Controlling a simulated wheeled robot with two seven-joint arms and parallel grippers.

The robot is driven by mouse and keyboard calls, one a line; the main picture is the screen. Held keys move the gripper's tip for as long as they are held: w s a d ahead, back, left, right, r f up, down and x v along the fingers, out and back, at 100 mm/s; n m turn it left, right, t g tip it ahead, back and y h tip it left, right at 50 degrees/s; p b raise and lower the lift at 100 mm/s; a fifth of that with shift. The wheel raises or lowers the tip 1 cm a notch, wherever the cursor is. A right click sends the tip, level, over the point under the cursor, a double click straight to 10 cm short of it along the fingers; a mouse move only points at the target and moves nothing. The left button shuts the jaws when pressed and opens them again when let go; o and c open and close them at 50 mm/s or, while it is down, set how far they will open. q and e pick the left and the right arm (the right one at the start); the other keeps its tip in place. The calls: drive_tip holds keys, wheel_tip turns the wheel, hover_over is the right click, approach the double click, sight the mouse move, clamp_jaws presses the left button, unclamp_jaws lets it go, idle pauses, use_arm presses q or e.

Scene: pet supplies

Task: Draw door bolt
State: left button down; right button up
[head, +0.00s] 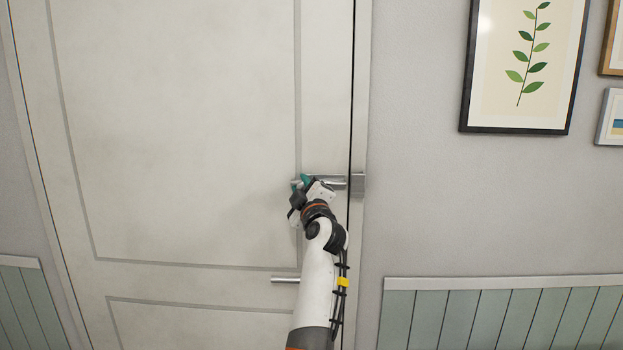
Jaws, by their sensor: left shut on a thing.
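The white door (180,130) fills the left half of the head view and stands shut in its frame. A metal bolt (338,181) is mounted across the door's right edge. Its keeper (357,184) sits on the frame to the right of the gap. My left gripper (302,182), with teal fingertips, is shut on the bolt's left end, where its handle seems to be. The gripper hides that part, and I cannot tell how far the bar reaches into the keeper. My right gripper is out of view.
A metal door handle (285,280) sticks out below the bolt, left of my left forearm. Framed pictures, including a leaf print (525,65), hang on the wall at right. Green panelling (500,315) covers the lower wall.

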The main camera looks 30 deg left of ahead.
use_arm(q)
drive_tip(key=shift+s+r, duration=0.15)
drive_tip(key=shift+r, duration=0.25)
drive_tip(key=c, duration=1.3)
unclamp_jaws()
drive_tip(key=shift+o, duration=0.2)
drive_tip(key=shift+f, duration=0.1)
drive_tip(key=shift+s+d+f, duration=0.1)
drive_tip(key=shift+s+d, duration=0.05)
drive_tip(key=shift+d, duration=0.1)
drive_tip(key=b+v, duration=0.2)
drive_tip(key=v, duration=0.9)
drive_tip(key=shift+d, duration=0.2)
